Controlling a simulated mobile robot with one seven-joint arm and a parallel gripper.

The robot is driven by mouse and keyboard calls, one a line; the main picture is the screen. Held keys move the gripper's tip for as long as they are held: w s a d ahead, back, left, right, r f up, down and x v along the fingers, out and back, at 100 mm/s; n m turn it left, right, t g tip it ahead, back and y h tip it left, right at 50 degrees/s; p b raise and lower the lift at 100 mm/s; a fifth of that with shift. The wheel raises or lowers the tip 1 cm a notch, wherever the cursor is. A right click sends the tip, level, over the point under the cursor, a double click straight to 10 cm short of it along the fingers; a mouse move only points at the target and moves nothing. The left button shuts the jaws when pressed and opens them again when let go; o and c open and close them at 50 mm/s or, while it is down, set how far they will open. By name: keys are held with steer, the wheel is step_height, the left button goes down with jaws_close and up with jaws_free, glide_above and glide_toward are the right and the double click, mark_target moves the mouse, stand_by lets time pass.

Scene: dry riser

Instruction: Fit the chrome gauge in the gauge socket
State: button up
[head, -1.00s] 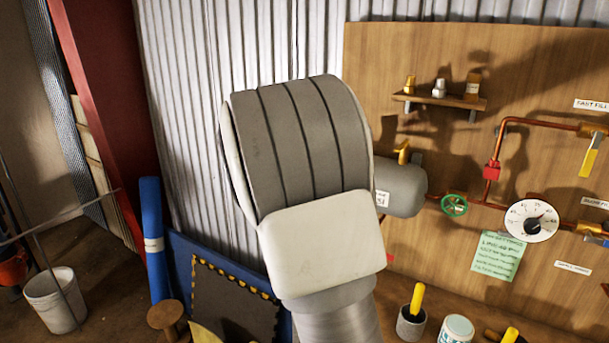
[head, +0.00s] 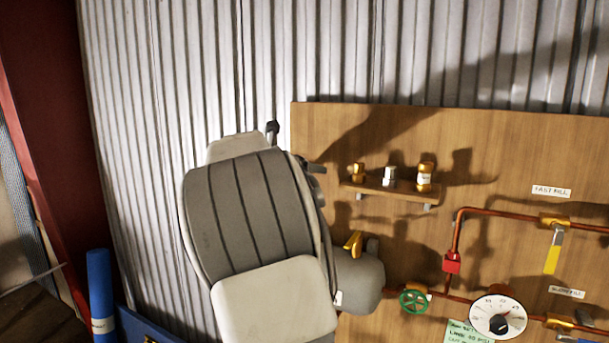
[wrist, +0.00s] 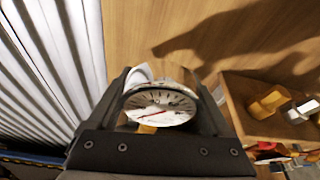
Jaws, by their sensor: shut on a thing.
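The chrome gauge (wrist: 160,106) is between the fingers of my gripper (wrist: 166,92) in the wrist view, its white dial with a red needle facing the camera. My gripper is shut on it. In the head view my arm hides the gauge, and only dark parts of my gripper (head: 294,150) show past the arm, left of the shelf. I cannot make out the gauge socket for certain. A grey tank (head: 362,283) with a yellow-brass fitting (head: 353,243) on top is on the board, partly behind my arm.
A small wooden shelf (head: 394,190) holds a brass fitting (head: 358,172), a silver fitting (head: 389,177) and a labelled brass cylinder (head: 425,176). Copper pipes, a green handwheel (head: 414,301) and another dial gauge (head: 498,315) are on the wooden board (head: 500,150). Corrugated wall stands behind.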

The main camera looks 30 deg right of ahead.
steer(key=shift+w+d+r, duration=0.1)
steer(key=shift+d+r, duration=0.05)
steer(key=shift+r+p, duration=0.1)
steer(key=shift+p, duration=0.2)
stand_by(0.3)
step_height(320, 180, down, 7)
steer(key=b, duration=0.5)
stand_by(0.6)
steer(key=shift+r, duration=0.1)
steer(key=o, duration=1.4)
